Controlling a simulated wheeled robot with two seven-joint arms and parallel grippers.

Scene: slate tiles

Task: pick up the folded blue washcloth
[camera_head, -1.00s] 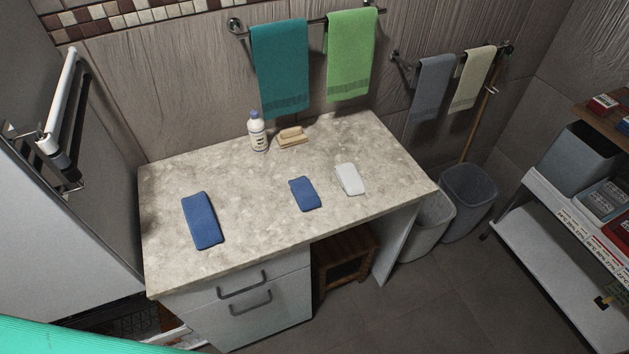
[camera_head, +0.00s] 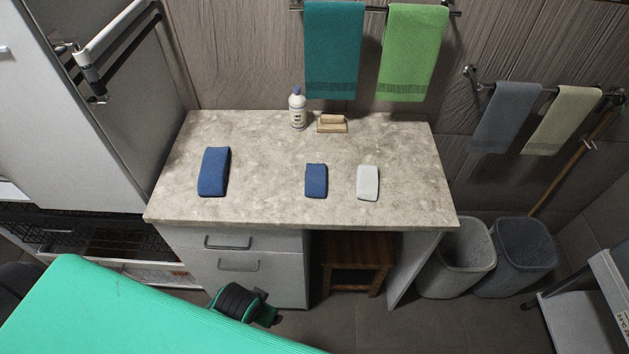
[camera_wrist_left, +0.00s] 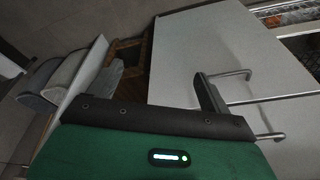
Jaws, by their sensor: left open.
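Two folded blue cloths lie flat on the stone-topped counter (camera_head: 265,207). The larger blue cloth (camera_head: 213,172) is on the left. The smaller blue cloth (camera_head: 316,181) is near the middle, beside a white folded cloth (camera_head: 368,183). I cannot tell for certain which blue one is the washcloth. My right gripper is not in view.
A bottle (camera_head: 297,108) and a wooden brush-like block (camera_head: 332,124) stand at the counter's back. Drawer handles (camera_head: 228,243) project from its front. A wooden stool (camera_head: 352,262) sits underneath, and bins (camera_head: 455,259) stand at right. The counter around the cloths is clear.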

